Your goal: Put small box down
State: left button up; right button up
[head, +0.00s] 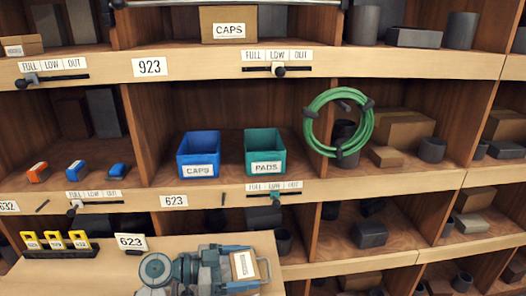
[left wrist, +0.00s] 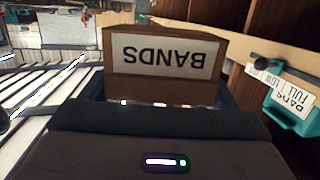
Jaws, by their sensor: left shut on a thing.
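The small box (head: 246,263) is brown cardboard with a white label. In the head view it is at the bottom centre, over the pale work surface. My left gripper (head: 237,268) is shut on it, one finger along each side. In the left wrist view the box (left wrist: 160,88) stands just beyond the gripper, and its label reads BANDS upside down. Whether its underside touches anything is hidden. My right gripper is in neither view.
A blue CAPS bin (head: 199,150) and a teal PADS bin (head: 264,148) stand on the middle shelf. A green hose coil (head: 314,104) hangs right of them. A 623 sign (head: 131,242) and yellow tags (head: 54,240) stand left. Shelf floor shows between the bins.

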pick_arm(q)
jog(key=f+n+t+y, duration=0.1)
jog(key=n+t, duration=0.1)
jog(key=a+f+n+t+y, duration=0.1)
jog(key=f+n+t, duration=0.1)
jog(key=a+f+n+t+y, duration=0.1)
jog(key=f+t, duration=0.1)
jog(key=t, duration=0.1)
jog(key=shift+s+a+f+n+y, duration=0.1)
jog(key=shift+s+a+n+y, duration=0.1)
jog(key=shift+s+n+y, duration=0.15)
jog(key=s+a+n+t+y, duration=0.3)
jog(key=s+a+n+y, duration=0.1)
jog(key=a+n+y, duration=0.1)
jog(key=s+a+r+n+t+y, duration=0.1)
jog(key=s+a+n+t+y, duration=0.1)
jog(key=s+a+n+y, duration=0.2)
jog(key=a+y, duration=0.3)
jog(key=shift+a+r+n+t, duration=0.25)
jog(key=shift+a+n+t, duration=0.1)
jog(key=shift+a+t, duration=0.05)
jog(key=shift+s+a, duration=0.1)
